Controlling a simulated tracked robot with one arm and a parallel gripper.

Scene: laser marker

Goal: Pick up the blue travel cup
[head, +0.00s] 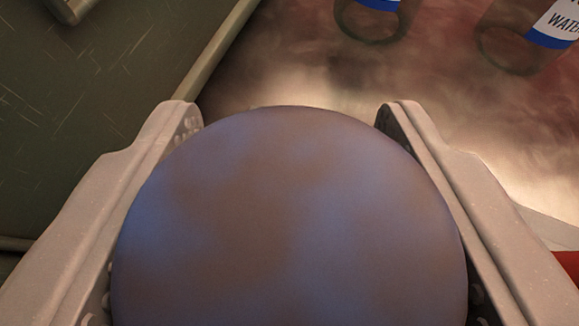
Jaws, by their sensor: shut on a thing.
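The blue travel cup (288,220) fills the lower middle of the head view. Its large rounded blue surface has brownish patches. My gripper (288,112) has one finger on each side of it and is shut on it. The lower part of the cup runs out of the picture. The cup hides what lies directly behind and under it.
Two clear water bottles stand at the upper right, one near the top middle (372,26) and one at the right edge (520,48). A dark green scratched panel with a raised rim (110,110) lies at the left. A red thing (568,264) shows at the right edge.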

